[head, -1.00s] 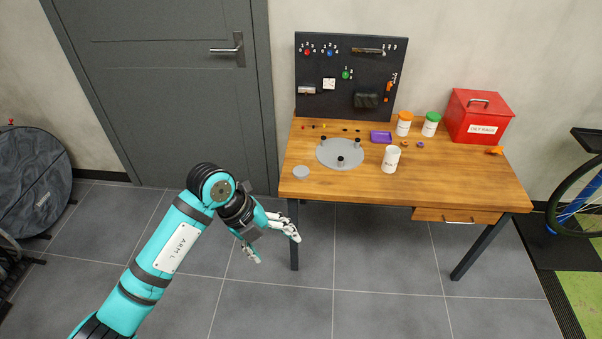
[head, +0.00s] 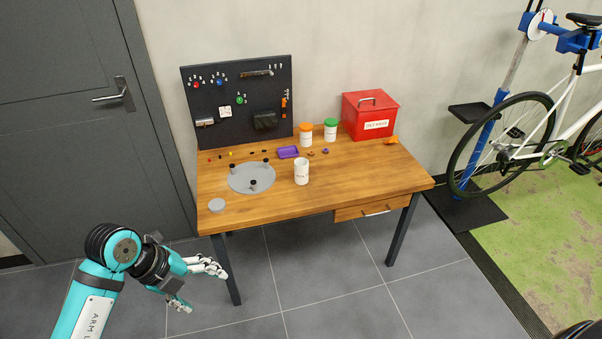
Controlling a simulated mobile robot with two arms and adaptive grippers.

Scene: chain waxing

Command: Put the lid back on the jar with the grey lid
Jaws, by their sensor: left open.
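The grey lid (head: 217,205) lies flat near the left front corner of the wooden workbench (head: 290,202). A white jar (head: 301,172) without a lid stands upright near the middle of the bench, right of the round grey plate. My left gripper (head: 203,287) is open and empty, in front of the bench's left front leg and below the tabletop in the picture, apart from the lid and jar. My right gripper is not in view.
A round grey plate (head: 251,178) with black knobs lies between lid and jar. Behind stand an orange-lidded jar (head: 306,136), a green-lidded jar (head: 330,131), a purple tray (head: 288,152) and a red box (head: 369,117). A bicycle (head: 530,130) stands at the right.

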